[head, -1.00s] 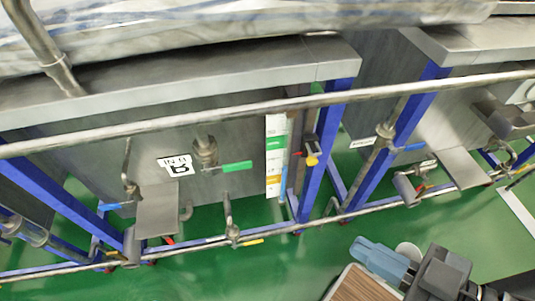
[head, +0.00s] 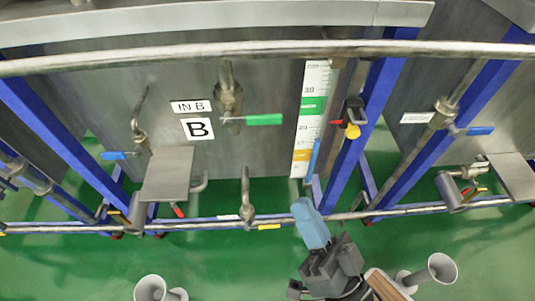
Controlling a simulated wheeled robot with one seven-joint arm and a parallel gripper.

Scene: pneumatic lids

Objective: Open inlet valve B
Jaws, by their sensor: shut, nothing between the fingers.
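The tank front carries an "IN B" label (head: 191,106) above a larger "B" label (head: 197,128). Right of these labels, a valve (head: 230,98) sits on a vertical pipe. Its green handle (head: 264,120) points right, crosswise to the pipe. My gripper (head: 303,204) has blue fingers that are shut with nothing between them. It is below and right of the green handle, apart from it, in front of the low horizontal pipe in the picture.
A long pipe (head: 130,62) crosses above the valve. A level scale (head: 313,105) and a blue frame post (head: 365,125) stand to its right. Blue-handled valves (head: 118,155) (head: 474,131) flank the area.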

